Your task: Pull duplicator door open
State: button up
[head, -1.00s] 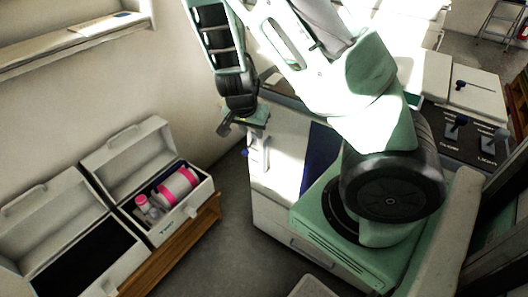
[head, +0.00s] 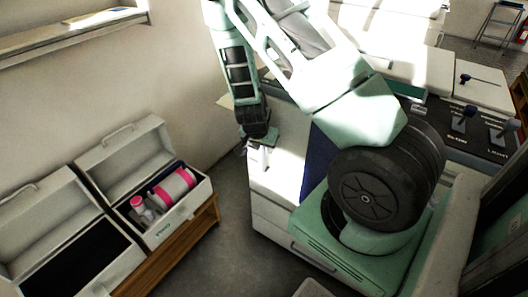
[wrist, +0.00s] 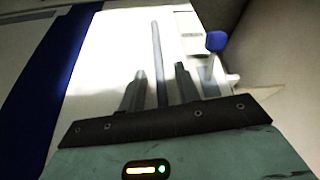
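The duplicator is a white cabinet (head: 275,178) with a dark blue stripe, standing in the middle of the head view beside my arm. In the wrist view its bright white face (wrist: 105,70) fills the upper middle, with the blue stripe to the left. A long thin grey bar (wrist: 157,50), looking like the door handle, runs up that face. My gripper (wrist: 160,72) is open, with one finger on each side of the bar and gaps showing. I cannot tell whether the fingers touch the face. In the head view my gripper (head: 256,143) is at the cabinet's left end, partly hiding the handle.
A blue knob (wrist: 215,41) stands right of the fingers. Two open white cases, one holding a pink and white canister (head: 174,187), sit on a wooden bench at left. Dark floor (head: 225,240) lies free between bench and cabinet. A shelf (head: 70,38) is on the wall.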

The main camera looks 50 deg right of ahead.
jog(key=shift+x, duration=1.1)
grip_shut()
